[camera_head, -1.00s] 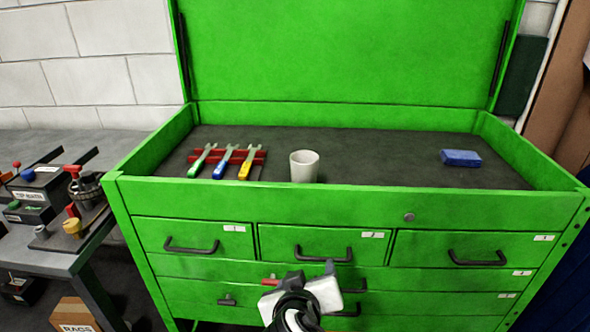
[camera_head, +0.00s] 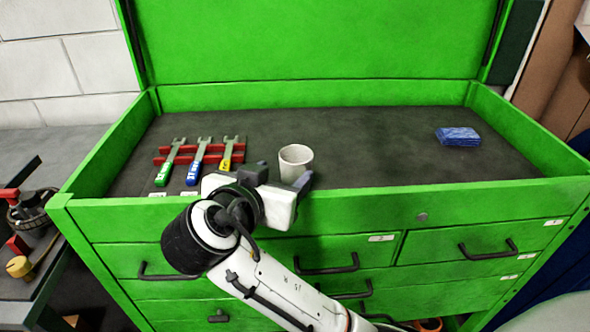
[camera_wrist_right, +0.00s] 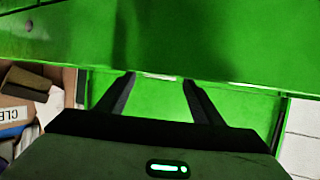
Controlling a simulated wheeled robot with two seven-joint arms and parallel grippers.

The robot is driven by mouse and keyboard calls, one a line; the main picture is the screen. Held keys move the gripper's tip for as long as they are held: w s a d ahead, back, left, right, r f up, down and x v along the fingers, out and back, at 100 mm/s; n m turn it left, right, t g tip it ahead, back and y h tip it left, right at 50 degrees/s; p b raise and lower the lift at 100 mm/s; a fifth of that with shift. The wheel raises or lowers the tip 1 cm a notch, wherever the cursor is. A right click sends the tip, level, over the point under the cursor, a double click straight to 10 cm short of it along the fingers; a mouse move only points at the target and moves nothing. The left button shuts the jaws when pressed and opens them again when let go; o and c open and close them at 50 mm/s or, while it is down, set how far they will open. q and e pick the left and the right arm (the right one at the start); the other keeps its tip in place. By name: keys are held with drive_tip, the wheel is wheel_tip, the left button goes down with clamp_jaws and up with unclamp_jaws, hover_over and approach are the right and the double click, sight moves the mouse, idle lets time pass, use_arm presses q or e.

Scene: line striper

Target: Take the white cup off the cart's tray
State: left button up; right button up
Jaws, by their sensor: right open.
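The white cup (camera_head: 296,161) stands upright near the front edge of the dark tray (camera_head: 370,150) on top of the green cart (camera_head: 460,205). My right gripper (camera_head: 282,174) is at the tray's front rim, just in front of and slightly left of the cup. Its dark fingers are apart with nothing seen between them. In the right wrist view the two fingers (camera_wrist_right: 158,85) are spread over green cart surface, and the cup does not show there. My left gripper is not in view.
Wrenches with green, blue and yellow handles (camera_head: 197,160) lie on a red rack left of the cup. A blue block (camera_head: 457,136) lies at the tray's right. Green walls edge the tray, with the raised lid behind. The tray's middle is clear.

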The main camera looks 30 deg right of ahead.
sight(291, 167)
drive_tip(key=x, duration=0.7)
drive_tip(key=shift+f+p, duration=0.1)
drive_tip(key=shift+p, duration=0.3)
drive_tip(key=shift+c, duration=0.2)
drive_tip(key=c, duration=0.8)
